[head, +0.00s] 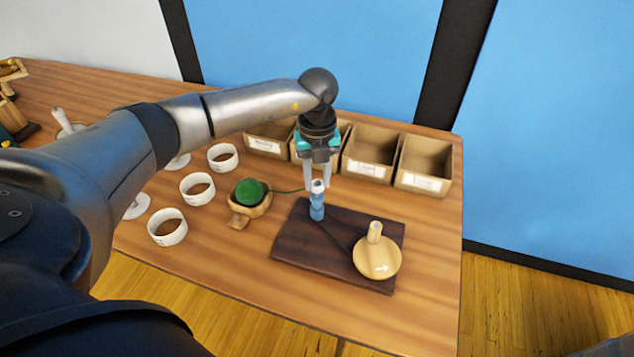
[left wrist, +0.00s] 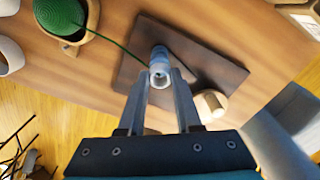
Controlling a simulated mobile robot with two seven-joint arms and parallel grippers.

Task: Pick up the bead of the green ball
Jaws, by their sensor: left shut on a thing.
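The green ball (head: 251,192) of yarn sits in a small wooden bowl (head: 240,221) left of a dark board (head: 290,246). It also shows in the left wrist view (left wrist: 60,14). A green strand runs from it to a pale bead (head: 318,186) at the top of a blue post (head: 317,208) on the board. My left gripper (head: 318,182) points down and is shut on the bead, which also shows between the fingertips in the left wrist view (left wrist: 160,76). I cannot tell whether the bead still touches the post. My right gripper is not in view.
A round wooden disc (head: 377,262) with an upright peg lies on the board's right part. Several open boxes (head: 425,181) with labels line the table's back edge. White rings (head: 197,189) stand left of the bowl. The table is bare in front of the bowl.

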